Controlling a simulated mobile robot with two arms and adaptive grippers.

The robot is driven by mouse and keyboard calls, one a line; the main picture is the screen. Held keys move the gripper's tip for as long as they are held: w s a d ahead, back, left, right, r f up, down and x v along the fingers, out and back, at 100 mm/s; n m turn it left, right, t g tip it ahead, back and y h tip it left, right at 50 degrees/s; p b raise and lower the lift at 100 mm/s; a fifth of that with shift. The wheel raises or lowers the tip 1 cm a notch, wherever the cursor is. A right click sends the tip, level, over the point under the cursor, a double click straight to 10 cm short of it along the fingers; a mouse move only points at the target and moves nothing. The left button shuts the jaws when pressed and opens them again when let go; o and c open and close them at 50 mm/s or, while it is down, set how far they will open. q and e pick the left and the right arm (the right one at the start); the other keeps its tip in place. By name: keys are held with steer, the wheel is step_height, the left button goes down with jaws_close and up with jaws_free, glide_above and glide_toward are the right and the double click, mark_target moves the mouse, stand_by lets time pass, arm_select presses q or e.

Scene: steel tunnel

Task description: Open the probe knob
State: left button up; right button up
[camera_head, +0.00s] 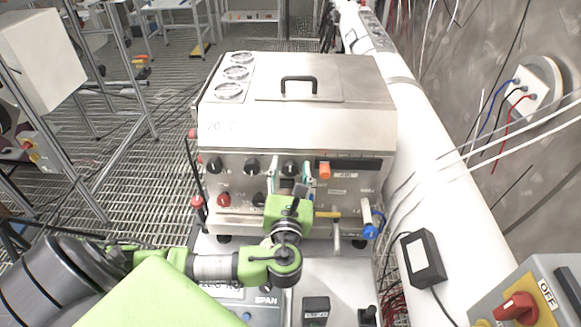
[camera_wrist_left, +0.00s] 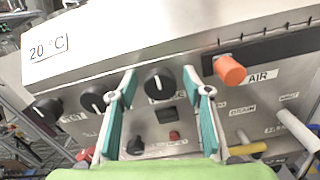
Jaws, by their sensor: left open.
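A steel machine (camera_head: 300,135) with a sloped front stands ahead, its panel carrying a row of black knobs. My left gripper (camera_head: 291,180) is open in front of this panel, its two teal fingers pointing at it. In the left wrist view a round black knob (camera_wrist_left: 159,82) with a white mark appears between the fingers of the left gripper (camera_wrist_left: 161,92). The fingers do not appear closed on it; whether either touches it I cannot tell. The label below this knob is partly visible but unreadable, so I cannot confirm it is the probe knob. My right gripper is not in view.
Two more black knobs (camera_wrist_left: 93,101) sit left of it. An orange knob (camera_wrist_left: 229,70) is at the right by the AIR label. A smaller black knob (camera_wrist_left: 135,146) and a red button (camera_wrist_left: 174,134) lie below. A white pipe (camera_head: 425,150) runs along the machine's right side.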

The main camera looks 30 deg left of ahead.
arm_select(q)
steer(key=c, duration=1.1)
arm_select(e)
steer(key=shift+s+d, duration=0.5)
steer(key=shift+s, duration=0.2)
